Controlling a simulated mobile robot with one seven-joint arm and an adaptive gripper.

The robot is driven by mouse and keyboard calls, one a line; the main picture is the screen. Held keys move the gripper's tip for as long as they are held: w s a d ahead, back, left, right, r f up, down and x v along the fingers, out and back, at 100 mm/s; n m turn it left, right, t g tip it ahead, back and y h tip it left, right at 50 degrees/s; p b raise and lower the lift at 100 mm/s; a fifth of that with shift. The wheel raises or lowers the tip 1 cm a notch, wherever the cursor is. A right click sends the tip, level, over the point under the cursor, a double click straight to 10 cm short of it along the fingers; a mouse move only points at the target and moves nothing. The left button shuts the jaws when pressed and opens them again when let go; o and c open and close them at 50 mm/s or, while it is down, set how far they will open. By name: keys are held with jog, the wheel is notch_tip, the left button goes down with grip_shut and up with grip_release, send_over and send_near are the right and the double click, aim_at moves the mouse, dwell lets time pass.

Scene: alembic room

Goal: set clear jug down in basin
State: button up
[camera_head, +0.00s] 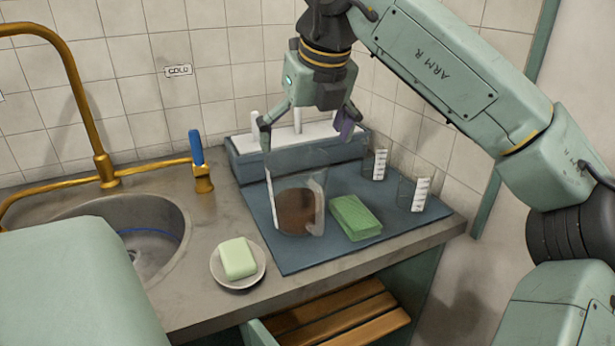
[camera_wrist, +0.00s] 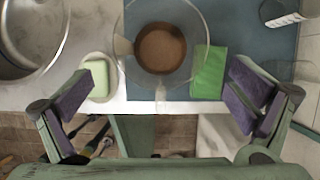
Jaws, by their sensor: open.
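The clear jug (camera_head: 298,208) stands upright on the blue-grey mat (camera_head: 292,260) with brown matter in its bottom. It also shows from above in the wrist view (camera_wrist: 190,15), its round brown bottom in the middle. My gripper (camera_head: 308,130) is open and empty above the jug, its fingers spread wide. In the wrist view, my gripper (camera_wrist: 155,110) has its purple pads apart on either side, and the jug lies between and beyond them. The basin (camera_head: 150,255) is sunk in the counter at the left, partly hidden by my body. It shows at the upper left of the wrist view (camera_wrist: 20,60).
A green sponge (camera_head: 355,217) lies right beside the jug. A pale soap bar (camera_head: 238,258) sits on a dish left of it. Two beakers (camera_head: 375,162) (camera_head: 414,190) stand at the right, a rack (camera_head: 248,165) behind. A brass tap (camera_head: 104,165) and blue-handled valve (camera_head: 196,148) border the basin.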

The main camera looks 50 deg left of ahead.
aim_at(299, 169)
jog(key=p+x, duration=0.1)
jog(key=x, duration=0.7)
jog(key=shift+f, duration=0.15)
jog(key=shift+c, duration=0.5)
jog(key=c, duration=1.5)
